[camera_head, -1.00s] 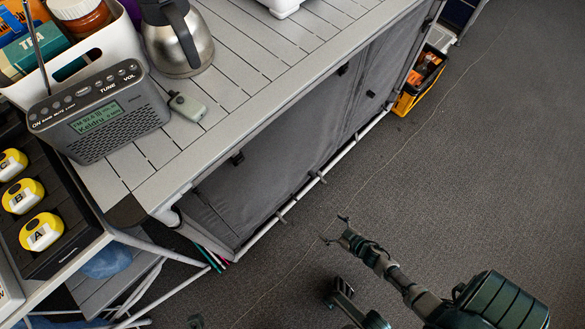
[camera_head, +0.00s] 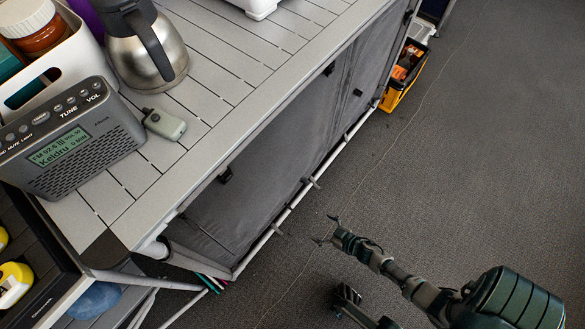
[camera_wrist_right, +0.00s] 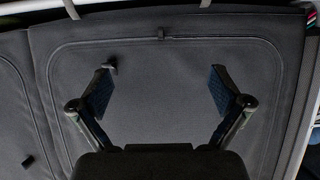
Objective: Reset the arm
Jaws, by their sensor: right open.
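My right gripper (camera_head: 326,230) is in the lower middle of the head view, over the floor in front of the cabinet. Its arm comes in from the lower right. In the right wrist view the gripper (camera_wrist_right: 161,90) has its two fingers wide apart, with nothing between them. The grey fabric front of the cabinet (camera_wrist_right: 160,70) fills the view behind the fingers. My left gripper cannot be made out in the head view.
The slatted counter (camera_head: 225,65) holds a radio (camera_head: 75,140), a steel kettle (camera_head: 150,60), a small grey device (camera_head: 163,124) and a white bin (camera_head: 75,60). A yellow crate (camera_head: 403,80) stands at the cabinet's far end. The dark carpet (camera_head: 480,130) is clear.

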